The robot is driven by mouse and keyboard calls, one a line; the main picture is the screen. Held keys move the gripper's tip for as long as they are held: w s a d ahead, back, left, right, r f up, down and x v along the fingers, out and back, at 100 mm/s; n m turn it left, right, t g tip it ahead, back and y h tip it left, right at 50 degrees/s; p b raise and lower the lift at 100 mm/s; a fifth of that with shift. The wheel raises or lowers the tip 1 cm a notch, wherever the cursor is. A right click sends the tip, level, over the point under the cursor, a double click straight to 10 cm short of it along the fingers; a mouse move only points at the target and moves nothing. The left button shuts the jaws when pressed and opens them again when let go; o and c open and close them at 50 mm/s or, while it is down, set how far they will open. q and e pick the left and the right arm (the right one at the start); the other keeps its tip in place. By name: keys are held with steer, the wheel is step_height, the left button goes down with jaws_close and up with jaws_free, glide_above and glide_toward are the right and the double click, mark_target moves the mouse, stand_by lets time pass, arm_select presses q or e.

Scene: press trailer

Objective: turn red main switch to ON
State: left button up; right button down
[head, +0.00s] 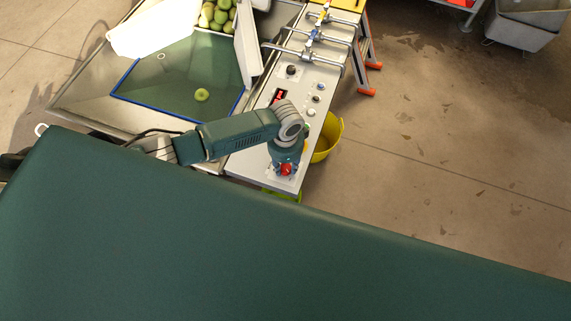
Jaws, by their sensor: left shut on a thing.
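The red main switch (286,170) is a small red knob near the front end of the grey control panel (250,163). My left arm reaches in from the left and bends down over the panel. My left gripper (285,167) points down and is shut on the red switch. The fingers and wrist cover much of the switch, so I cannot read its position or any ON mark. My right gripper is out of view.
A red display (279,96) and several knobs and buttons sit farther up the panel. Pipes with valves (312,38) cross behind them. A yellow bucket (325,140) stands right of the panel.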

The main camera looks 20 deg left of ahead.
mark_target(286, 168)
arm_select(q)
steer(key=shift+m, duration=0.5)
steer(key=o, duration=1.2)
steer(key=shift+r, duration=0.25)
step_height(286, 168, up, 12)
steer(key=shift+f, duration=0.2)
